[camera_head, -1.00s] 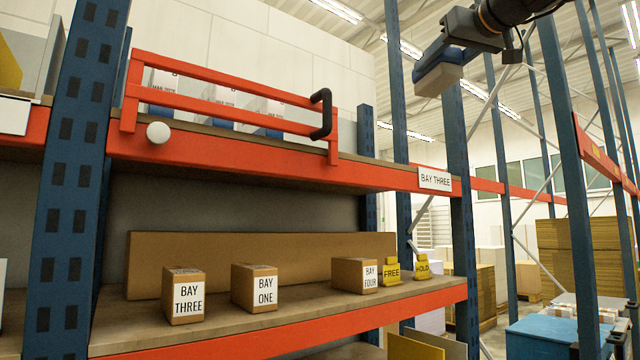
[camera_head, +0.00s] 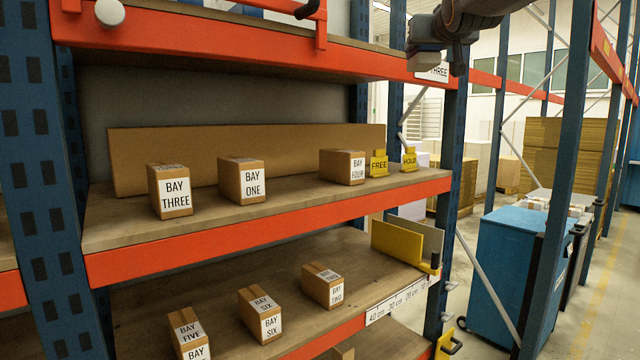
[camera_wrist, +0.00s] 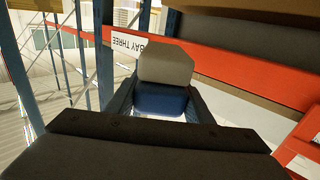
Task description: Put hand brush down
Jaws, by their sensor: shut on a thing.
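The hand brush (camera_wrist: 166,66) has a blue body and a pale beige bristle block. My gripper (camera_wrist: 160,98) is shut on its blue body in the wrist view, one dark finger on each side, with the bristles beyond the fingertips. In the head view the brush (camera_head: 426,60) hangs from my gripper at the top right, in front of the BAY THREE sign. It is held in the air, and I see no shelf touching it. My gripper hides part of the brush.
The middle shelf (camera_head: 280,205) carries labelled boxes, including BAY ONE (camera_head: 242,180), and yellow FREE (camera_head: 378,163) and HOLD (camera_head: 409,159) markers. The lower shelf (camera_head: 220,290) holds more boxes and has bare board. A blue upright (camera_head: 452,130) stands close by the brush.

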